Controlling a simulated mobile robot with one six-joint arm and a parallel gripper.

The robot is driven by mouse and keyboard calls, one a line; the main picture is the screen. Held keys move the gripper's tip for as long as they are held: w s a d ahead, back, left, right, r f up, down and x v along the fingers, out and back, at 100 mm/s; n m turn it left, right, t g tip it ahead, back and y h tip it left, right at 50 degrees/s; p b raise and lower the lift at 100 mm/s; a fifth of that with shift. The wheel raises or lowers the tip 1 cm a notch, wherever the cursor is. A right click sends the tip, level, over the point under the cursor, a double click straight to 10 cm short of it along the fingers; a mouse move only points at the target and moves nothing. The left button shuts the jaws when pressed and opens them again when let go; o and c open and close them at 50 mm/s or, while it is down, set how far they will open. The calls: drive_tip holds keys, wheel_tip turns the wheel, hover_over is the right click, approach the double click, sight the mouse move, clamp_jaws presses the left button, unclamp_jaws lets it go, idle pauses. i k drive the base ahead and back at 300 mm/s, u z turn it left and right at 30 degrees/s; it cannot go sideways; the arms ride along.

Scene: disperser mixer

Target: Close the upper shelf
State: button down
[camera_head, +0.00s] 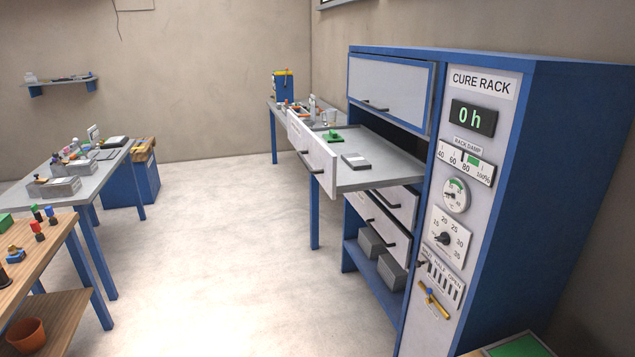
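The blue and white cure rack (485,85) stands at the right. A grey shelf (385,165) with a white front (305,140) is pulled far out of the rack, below the top panel (390,85). A dark bar handle (311,162) is on its front. A small green piece (333,134) and a grey block (356,160) lie on the shelf. A dark opening shows behind it. My gripper is not in view.
Below the shelf are white drawer fronts (380,220) with dark handles, and grey blocks (370,242) on a low blue ledge. Worktables with bottles and tools stand at left (92,175) and back (270,108). The pale floor (225,230) between them is clear.

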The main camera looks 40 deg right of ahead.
sight(392, 165)
drive_tip(key=z, duration=0.45)
drive_tip(key=i, duration=1.2)
drive_tip(key=u, duration=0.25)
